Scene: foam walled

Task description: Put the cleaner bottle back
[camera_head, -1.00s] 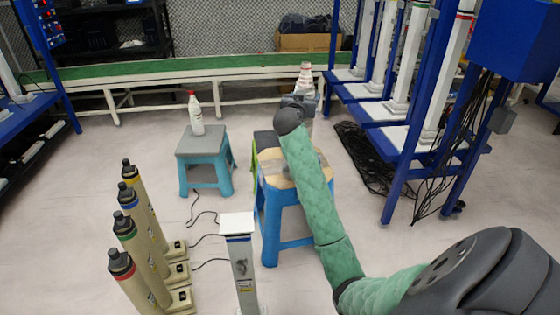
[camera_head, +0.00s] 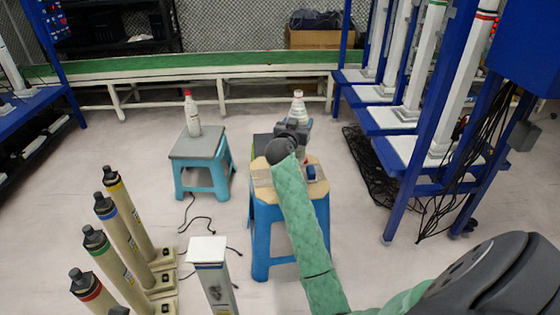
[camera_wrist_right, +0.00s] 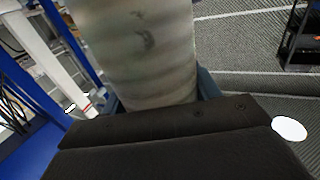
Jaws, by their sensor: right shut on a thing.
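In the right wrist view the bottle's pale grey, smudged body (camera_wrist_right: 145,50) stands between the fingers. A second white bottle with a red cap (camera_head: 192,116) stands upright on the grey-topped blue stool (camera_head: 197,147) to the left. My left gripper is not in view.
Several beige posts with coloured bands (camera_head: 118,235) and a white-topped post (camera_head: 207,250) stand front left. Blue racks (camera_head: 405,185) rise on the right, with black cables (camera_head: 368,165) on the floor. A green-topped bench (camera_head: 200,72) runs across the back.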

